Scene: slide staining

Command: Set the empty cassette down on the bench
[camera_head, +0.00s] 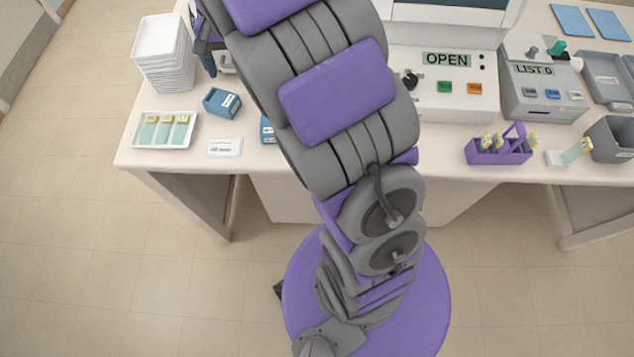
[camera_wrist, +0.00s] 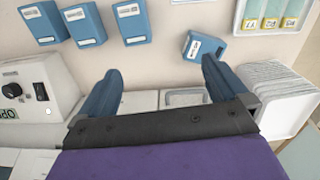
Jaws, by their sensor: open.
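My gripper (camera_wrist: 160,72) is open, with its two blue-grey fingers spread apart and nothing seen held between the tips. It is over the back left of the bench (camera_head: 255,185). A small grey-rimmed container (camera_wrist: 185,98) shows between the fingers, partly hidden by the gripper body. I cannot tell whether it is the empty cassette. A blue labelled box (camera_head: 222,102) stands tilted on the bench; it also shows near the right fingertip in the wrist view (camera_wrist: 203,47). In the head view my arm hides most of the gripper and the bench middle.
A stack of white trays (camera_head: 163,55) stands at the left edge, behind a white tray of slides (camera_head: 184,145). More blue boxes (camera_wrist: 83,24) stand in a row. A machine reading OPEN (camera_head: 440,85) and a purple slide rack (camera_head: 485,155) are to the right.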

